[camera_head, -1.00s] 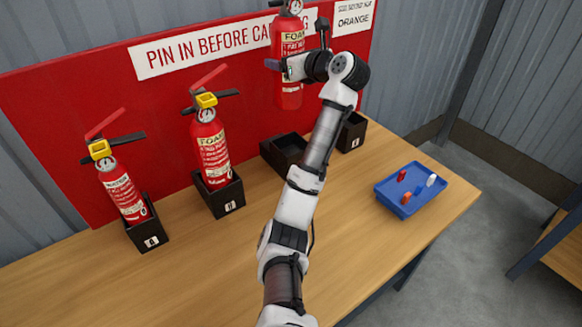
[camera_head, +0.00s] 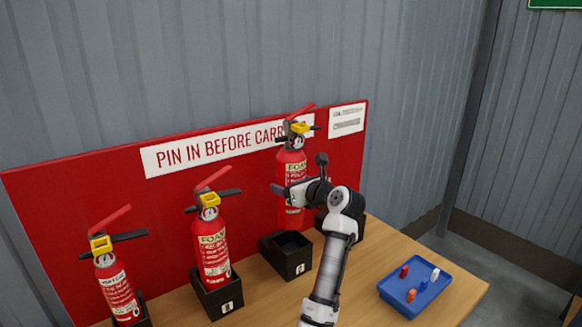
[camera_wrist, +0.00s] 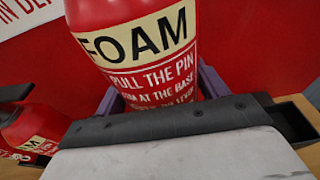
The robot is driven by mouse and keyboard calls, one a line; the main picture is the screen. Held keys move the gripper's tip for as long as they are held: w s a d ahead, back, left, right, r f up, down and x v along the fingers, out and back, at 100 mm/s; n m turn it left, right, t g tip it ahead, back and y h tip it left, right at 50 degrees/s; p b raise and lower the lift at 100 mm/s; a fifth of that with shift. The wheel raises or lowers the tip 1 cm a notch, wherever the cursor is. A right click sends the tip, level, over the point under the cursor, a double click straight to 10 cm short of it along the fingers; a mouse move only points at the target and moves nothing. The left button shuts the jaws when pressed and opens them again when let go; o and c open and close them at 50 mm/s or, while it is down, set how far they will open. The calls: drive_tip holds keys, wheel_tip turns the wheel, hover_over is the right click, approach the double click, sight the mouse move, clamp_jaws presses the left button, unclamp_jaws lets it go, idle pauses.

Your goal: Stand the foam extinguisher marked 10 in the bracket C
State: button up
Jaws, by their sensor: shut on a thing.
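My gripper (camera_head: 290,190) is shut around the body of a red foam extinguisher (camera_head: 291,163), which hangs upright with a yellow piece and red lever on top. In the wrist view the extinguisher (camera_wrist: 135,45) fills the upper middle, with purple fingers (camera_wrist: 155,95) at its sides; no number 10 shows. In the head view its base is just above and behind an empty black bracket (camera_head: 296,268); I cannot tell whether they touch. Another black bracket (camera_head: 352,226) is partly hidden behind my wrist. The bracket labels are too small to read surely.
Two more foam extinguishers (camera_head: 212,245) (camera_head: 118,290) stand in black brackets (camera_head: 222,300) (camera_head: 146,322) to the left. A blue tray (camera_head: 425,298) with small coloured pieces is at the right of the wooden table (camera_head: 262,300). A red board (camera_head: 60,190) stands behind.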

sight(291, 218)
drive_tip(key=shift+f+p, duration=0.6)
drive_tip(key=shift+f, duration=4.55)
drive_tip(key=o, duration=1.2)
drive_tip(key=shift+f, duration=0.45)
drive_tip(key=shift+c, duration=0.2)
drive_tip(key=o, duration=0.3)
drive_tip(key=shift+s, duration=0.1)
drive_tip(key=shift+r, duration=0.15)
